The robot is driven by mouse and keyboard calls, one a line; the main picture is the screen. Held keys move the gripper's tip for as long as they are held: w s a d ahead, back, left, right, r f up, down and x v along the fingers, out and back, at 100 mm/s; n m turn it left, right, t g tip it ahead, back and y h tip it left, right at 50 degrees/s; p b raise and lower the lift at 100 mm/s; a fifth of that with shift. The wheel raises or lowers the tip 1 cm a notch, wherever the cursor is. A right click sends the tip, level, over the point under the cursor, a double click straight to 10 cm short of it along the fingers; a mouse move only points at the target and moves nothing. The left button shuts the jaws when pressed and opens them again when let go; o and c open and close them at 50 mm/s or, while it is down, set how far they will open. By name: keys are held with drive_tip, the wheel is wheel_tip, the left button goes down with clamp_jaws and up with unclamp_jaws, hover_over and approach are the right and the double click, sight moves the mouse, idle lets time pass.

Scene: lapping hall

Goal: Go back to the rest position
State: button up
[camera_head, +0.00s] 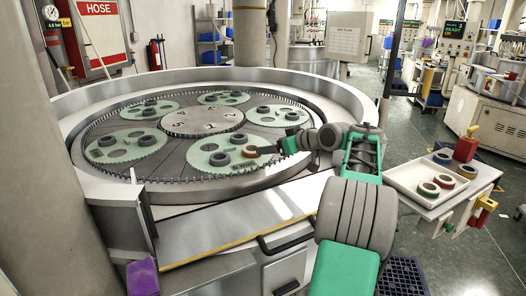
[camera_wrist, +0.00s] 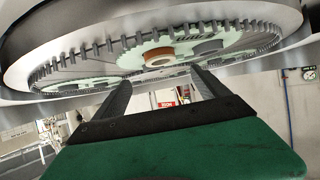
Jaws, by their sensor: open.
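My gripper (camera_head: 272,149) is over the near right part of the lapping machine, close beside an orange-brown ring (camera_head: 250,152) on a pale green carrier. In the wrist view my gripper's two fingers (camera_wrist: 162,82) stand apart with nothing between them. The orange-brown ring also shows there (camera_wrist: 159,58), beyond the fingertips, next to dark rings on the same carrier. My green and grey arm reaches in from the lower right of the head view.
The round lapping plate (camera_head: 182,165) carries several green carriers with dark rings. A white tray (camera_head: 408,187) with rings stands on a side table at right, with a red block (camera_head: 465,150) behind it. A purple block (camera_head: 142,277) is at lower left. A concrete pillar (camera_head: 249,35) rises behind the machine.

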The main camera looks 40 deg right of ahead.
drive_tip(key=shift+s+d+r, duration=0.1)
drive_tip(key=shift+s+r, duration=0.2)
drive_tip(key=shift+s, duration=0.3)
